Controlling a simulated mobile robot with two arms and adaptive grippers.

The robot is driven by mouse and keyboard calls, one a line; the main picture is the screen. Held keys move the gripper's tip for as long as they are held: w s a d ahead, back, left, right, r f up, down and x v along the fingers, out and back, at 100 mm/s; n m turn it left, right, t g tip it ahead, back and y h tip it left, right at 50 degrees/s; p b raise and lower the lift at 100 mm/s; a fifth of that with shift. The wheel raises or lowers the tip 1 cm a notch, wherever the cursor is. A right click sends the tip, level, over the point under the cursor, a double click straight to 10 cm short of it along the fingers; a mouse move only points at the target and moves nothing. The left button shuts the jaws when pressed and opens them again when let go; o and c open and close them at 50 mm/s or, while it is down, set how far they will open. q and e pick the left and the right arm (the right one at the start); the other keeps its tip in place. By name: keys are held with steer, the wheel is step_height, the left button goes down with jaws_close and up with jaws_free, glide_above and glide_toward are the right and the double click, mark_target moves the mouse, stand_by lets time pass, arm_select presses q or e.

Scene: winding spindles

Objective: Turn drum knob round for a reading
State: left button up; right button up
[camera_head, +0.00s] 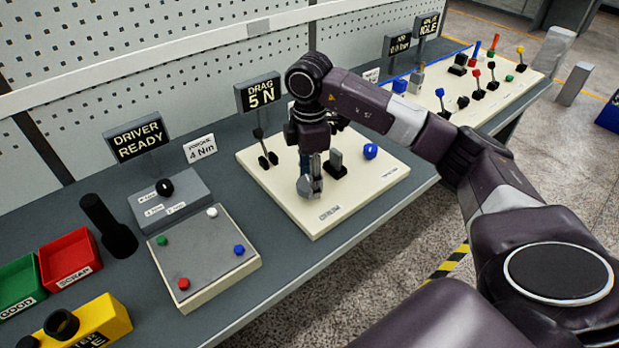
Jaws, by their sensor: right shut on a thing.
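My right gripper (312,168) points down over the cream board (326,218) in the middle of the bench. It is shut on a grey, rounded piece that looks like the drum knob (306,188); the fingers partly hide it. A black upright block (336,164) stands just right of the fingers, and a blue knob (370,151) sits further right on the board. A sign (258,92) behind the board reads "DRAG 5 N". My left gripper is not in view.
A black post with a ball top (258,133) stands at the board's left. Further left are a grey plate with coloured knobs (203,252), a driver box (170,199) and red (68,257) and green bins (17,284). Another cream board (432,93) with levers lies to the right.

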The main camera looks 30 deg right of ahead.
steer(key=shift+w+r, duration=0.1)
steer(key=o, duration=1.2)
steer(key=shift+c, duration=0.2)
step_height(320, 180, up, 12)
